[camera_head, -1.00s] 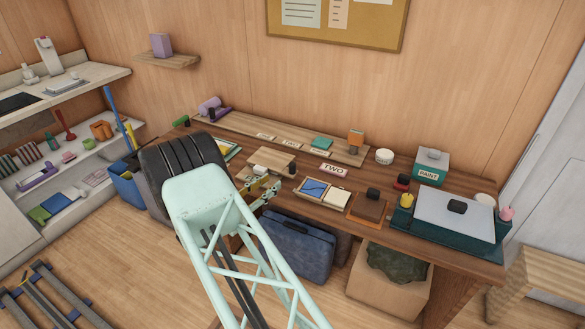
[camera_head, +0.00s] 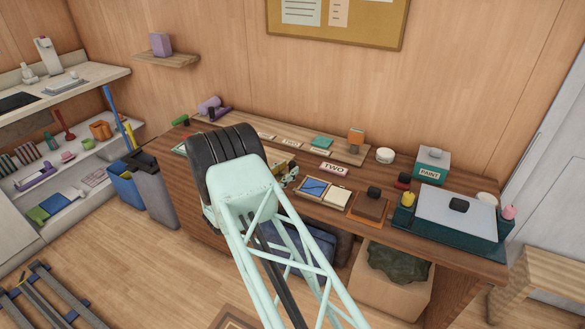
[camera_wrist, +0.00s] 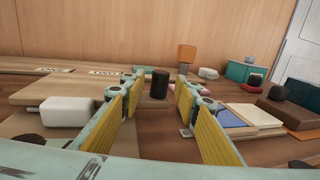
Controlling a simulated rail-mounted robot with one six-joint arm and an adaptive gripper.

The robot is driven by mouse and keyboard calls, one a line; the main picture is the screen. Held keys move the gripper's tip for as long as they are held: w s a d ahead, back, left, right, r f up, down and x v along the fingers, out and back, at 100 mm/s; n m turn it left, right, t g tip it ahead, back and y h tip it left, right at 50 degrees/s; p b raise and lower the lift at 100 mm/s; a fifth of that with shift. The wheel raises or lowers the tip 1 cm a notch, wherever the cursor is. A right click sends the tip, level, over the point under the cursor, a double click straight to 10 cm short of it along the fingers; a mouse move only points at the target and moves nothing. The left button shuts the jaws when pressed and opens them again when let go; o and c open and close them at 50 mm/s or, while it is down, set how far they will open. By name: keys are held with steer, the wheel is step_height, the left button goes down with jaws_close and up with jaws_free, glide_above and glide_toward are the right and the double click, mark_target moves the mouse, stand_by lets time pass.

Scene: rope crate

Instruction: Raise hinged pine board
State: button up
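The pale pine board (camera_wrist: 62,90) lies flat on the bench in the wrist view, at left. In the head view my arm hides most of it. A dark upright knob (camera_wrist: 160,84) stands at its right end, between and slightly beyond my fingertips. My gripper (camera_wrist: 156,97) is open, with its yellow-padded fingers on either side of the knob's line and gaps showing on both sides. In the head view the gripper (camera_head: 289,176) is partly visible beside my arm, over the bench. The hinge cannot be made out.
A white block (camera_wrist: 66,111) sits in front of the board at left. To the right are a tray with blue and cream pads (camera_head: 325,190), a brown block (camera_head: 369,207) and a teal case (camera_head: 455,220). A raised rear ledge with labels runs behind.

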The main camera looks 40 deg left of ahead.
mark_target(290, 167)
steer(key=shift+w, duration=1.75)
jaws_close()
